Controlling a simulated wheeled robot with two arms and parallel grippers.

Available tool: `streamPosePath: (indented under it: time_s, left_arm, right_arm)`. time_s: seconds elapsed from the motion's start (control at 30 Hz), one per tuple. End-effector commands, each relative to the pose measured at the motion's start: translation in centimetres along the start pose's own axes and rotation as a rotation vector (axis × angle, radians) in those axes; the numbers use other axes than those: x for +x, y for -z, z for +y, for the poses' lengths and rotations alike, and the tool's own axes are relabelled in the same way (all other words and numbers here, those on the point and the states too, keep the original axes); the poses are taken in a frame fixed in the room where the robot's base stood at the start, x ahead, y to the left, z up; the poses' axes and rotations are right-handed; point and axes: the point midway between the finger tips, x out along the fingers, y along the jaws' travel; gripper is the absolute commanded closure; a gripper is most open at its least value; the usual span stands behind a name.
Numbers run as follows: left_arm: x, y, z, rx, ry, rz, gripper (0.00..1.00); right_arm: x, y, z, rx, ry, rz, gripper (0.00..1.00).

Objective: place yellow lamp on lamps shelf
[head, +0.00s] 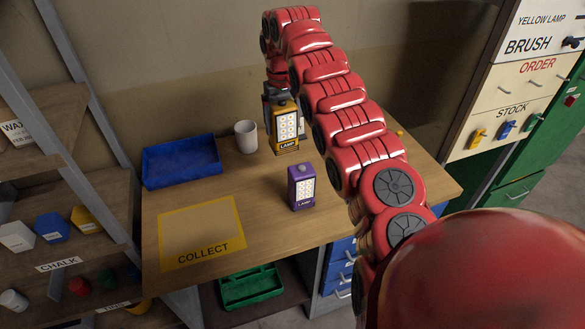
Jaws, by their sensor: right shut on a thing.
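The yellow lamp (286,142), with a pale panel of round lights and a "LAMP" label, is upright at the back of the wooden table. My right arm reaches over the table from the lower right. Its gripper (279,97) is shut on the top of the yellow lamp; the fingers are partly hidden. I cannot tell whether the lamp's base touches the table. A purple lamp (301,188) stands nearer on the table. No shelf labelled for lamps shows in this view. My left gripper is not in view.
The table (262,218) holds a blue tray (181,163), a white cup (246,136) and a yellow-edged "COLLECT" mat (202,231). Shelves (97,183) with wax and chalk labels stand at left. An order and stock board (519,84) stands at right, its top reading "YELLOW LAMP".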

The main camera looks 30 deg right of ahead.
Motion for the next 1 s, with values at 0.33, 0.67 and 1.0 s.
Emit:
streamPosePath:
  time_s: [0.33,0.67,1.0]
  left_arm:
    - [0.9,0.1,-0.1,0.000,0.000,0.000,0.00]
    - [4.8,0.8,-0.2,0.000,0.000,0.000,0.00]
    - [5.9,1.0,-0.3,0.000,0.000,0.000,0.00]
  right_arm:
    - [0.1,-1.1,5.8,0.055,0.011,-0.007,0.94]
    - [8.6,-1.2,5.2,0.051,0.017,-0.011,0.94]
    - [13.0,-1.0,5.1,0.050,0.015,-0.005,0.94]
